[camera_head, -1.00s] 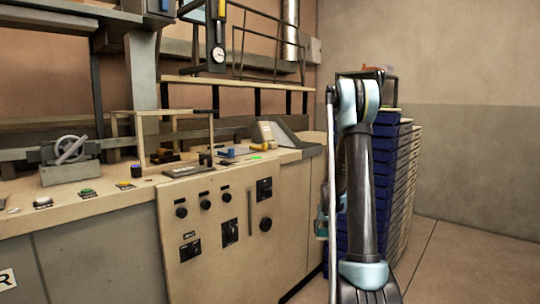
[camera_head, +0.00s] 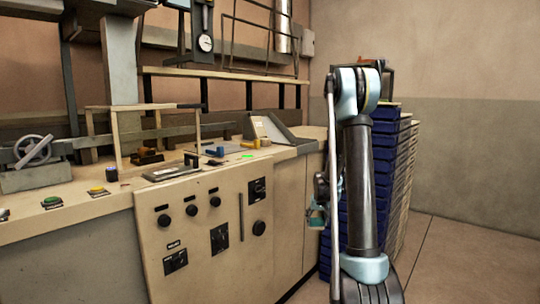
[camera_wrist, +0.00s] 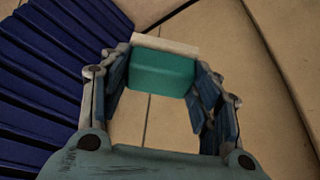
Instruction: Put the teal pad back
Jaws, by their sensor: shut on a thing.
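The teal pad (camera_wrist: 160,73) is in my gripper, with a pale wood-coloured strip along its far edge in the wrist view. My gripper (camera_wrist: 163,78) is shut on it, one finger at each side. The floor shows below the pad, so it is held in the air. In the head view my gripper (camera_head: 317,215) hangs low beside my arm, in front of the blue trays, and is partly hidden. The pad cannot be made out clearly there.
A long bench (camera_head: 205,240) with knobs and switches runs along the left. On its top are a blue block (camera_head: 214,151), a yellow piece (camera_head: 250,144), a green marker (camera_head: 247,156) and a sloped stand (camera_head: 270,130). A tall stack of blue trays (camera_head: 384,155) stands behind my arm. Floor is clear at right.

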